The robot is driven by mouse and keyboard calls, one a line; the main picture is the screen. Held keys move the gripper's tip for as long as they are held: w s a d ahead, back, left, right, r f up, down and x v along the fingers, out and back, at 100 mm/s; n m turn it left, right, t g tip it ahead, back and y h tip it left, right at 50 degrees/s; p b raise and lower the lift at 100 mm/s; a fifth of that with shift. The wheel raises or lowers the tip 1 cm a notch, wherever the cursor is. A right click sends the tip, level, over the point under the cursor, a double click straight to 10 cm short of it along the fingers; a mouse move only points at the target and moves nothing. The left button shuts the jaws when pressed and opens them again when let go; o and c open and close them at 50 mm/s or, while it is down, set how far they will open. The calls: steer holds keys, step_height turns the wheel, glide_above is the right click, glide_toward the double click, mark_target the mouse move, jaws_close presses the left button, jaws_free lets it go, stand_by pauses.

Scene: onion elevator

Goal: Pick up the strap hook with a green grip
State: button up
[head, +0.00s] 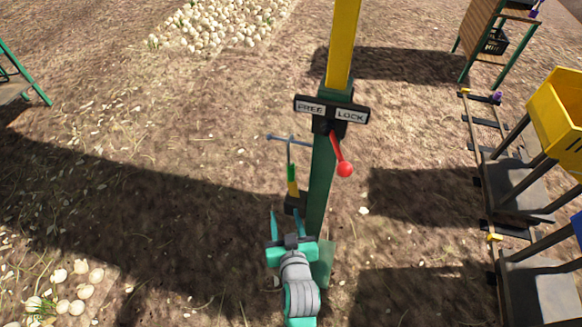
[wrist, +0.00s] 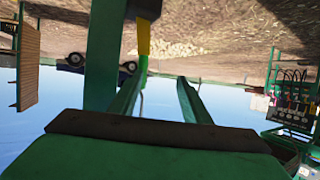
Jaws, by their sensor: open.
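The strap hook is a thin upright rod with a green grip (head: 291,172), a yellow part below it and a bluish crosspiece at its top. Its lower end meets a dark bracket (head: 295,203) beside the green post. My gripper (head: 285,214) is open and empty, just below the bracket in the head view. In the wrist view, which looks upside down, the yellow part, green grip (wrist: 142,66) and thin rod show close to the left fingertip of my gripper (wrist: 161,78). I cannot tell whether the finger touches the hook.
A green and yellow post (head: 321,170) stands immediately right of the hook, with a FREE/LOCK sign (head: 331,109) and a red-knobbed lever (head: 342,160). Onions lie in a heap (head: 222,22) at the back. Machinery with a yellow bin (head: 560,110) stands right.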

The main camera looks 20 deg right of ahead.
glide_toward(292, 169)
steer(key=shift+x, duration=5.7)
jaws_close()
